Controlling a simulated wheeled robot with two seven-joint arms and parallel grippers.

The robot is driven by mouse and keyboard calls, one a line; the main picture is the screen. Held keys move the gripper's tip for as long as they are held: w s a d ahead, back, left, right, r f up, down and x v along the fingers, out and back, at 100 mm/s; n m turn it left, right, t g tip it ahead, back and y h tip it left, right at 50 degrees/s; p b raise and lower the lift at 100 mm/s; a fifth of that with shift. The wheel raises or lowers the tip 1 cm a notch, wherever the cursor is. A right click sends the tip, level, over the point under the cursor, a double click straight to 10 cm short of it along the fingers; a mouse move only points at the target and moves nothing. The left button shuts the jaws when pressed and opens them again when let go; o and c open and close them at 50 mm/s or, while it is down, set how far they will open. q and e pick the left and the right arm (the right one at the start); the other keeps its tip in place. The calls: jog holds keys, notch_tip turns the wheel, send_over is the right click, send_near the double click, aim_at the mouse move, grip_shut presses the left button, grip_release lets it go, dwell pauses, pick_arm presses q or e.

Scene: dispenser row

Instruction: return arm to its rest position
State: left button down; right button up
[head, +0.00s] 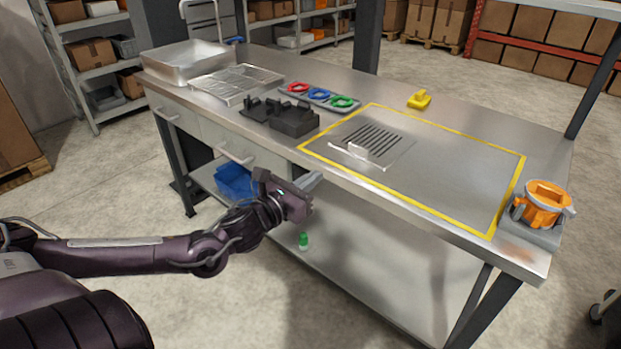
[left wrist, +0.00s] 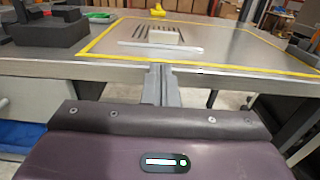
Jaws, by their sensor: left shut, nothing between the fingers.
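My left gripper (head: 312,180) is in front of the workbench's front edge, at about the height of the tabletop and apart from it. In the left wrist view its fingers (left wrist: 160,84) are together, with nothing between them. My left arm reaches in from the left of the head view. The workbench (head: 450,130) has a steel top with a yellow-outlined area. My right gripper does not show in either view.
On the bench stand a slotted plate with a pale block (head: 365,146), black fixture (head: 292,118), coloured rings (head: 318,95), yellow object (head: 419,99), orange holder (head: 545,203), wire rack (head: 236,84) and metal tray (head: 188,66). A blue bin (head: 234,180) and green bottle (head: 303,241) are below.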

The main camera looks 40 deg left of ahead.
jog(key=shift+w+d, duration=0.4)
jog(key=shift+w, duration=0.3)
